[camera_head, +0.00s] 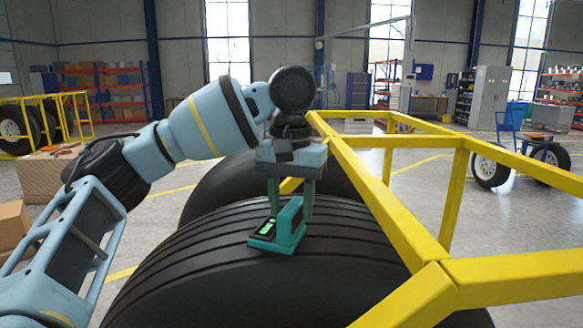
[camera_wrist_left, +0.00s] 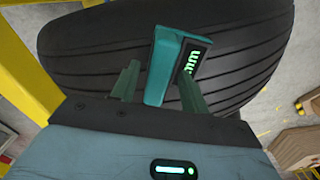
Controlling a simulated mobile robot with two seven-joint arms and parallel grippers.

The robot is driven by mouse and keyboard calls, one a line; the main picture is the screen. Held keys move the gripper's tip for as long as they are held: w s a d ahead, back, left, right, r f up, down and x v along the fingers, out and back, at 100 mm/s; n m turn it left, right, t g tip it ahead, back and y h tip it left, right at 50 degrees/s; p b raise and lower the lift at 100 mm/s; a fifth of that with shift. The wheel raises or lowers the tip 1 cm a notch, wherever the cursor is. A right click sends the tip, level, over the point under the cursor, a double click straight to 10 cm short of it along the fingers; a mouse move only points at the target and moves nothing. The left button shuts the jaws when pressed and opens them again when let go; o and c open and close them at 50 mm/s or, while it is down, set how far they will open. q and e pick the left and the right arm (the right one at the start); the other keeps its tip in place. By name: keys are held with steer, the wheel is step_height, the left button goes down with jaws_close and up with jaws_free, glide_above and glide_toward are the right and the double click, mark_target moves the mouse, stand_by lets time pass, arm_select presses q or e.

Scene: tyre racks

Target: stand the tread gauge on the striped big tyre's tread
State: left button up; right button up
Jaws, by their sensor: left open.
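The teal tread gauge (camera_head: 289,222), with a lit green display on its black face, appears to stand upright on top of the big black tyre's grooved tread (camera_head: 215,250). No coloured stripe shows on this tyre. My left gripper (camera_head: 291,208) points down from above, open, with one finger on either side of the gauge's upper part. In the left wrist view the gauge (camera_wrist_left: 163,68) lies between the two spread fingers, with the tread (camera_wrist_left: 90,58) behind it. I cannot tell whether a finger touches the gauge. My right gripper is not in view.
A yellow rack frame (camera_head: 385,205) runs close along the right of the tyre. Another big tyre (camera_head: 225,185) stands just behind. Cardboard boxes (camera_head: 12,230) are at the left edge. Open floor lies beyond the rack, with a wheeled cart (camera_head: 520,150) at the right.

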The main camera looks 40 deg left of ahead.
arm_select(q)
step_height(320, 180, up, 11)
stand_by(0.5)
steer(key=shift+s+f, duration=0.1)
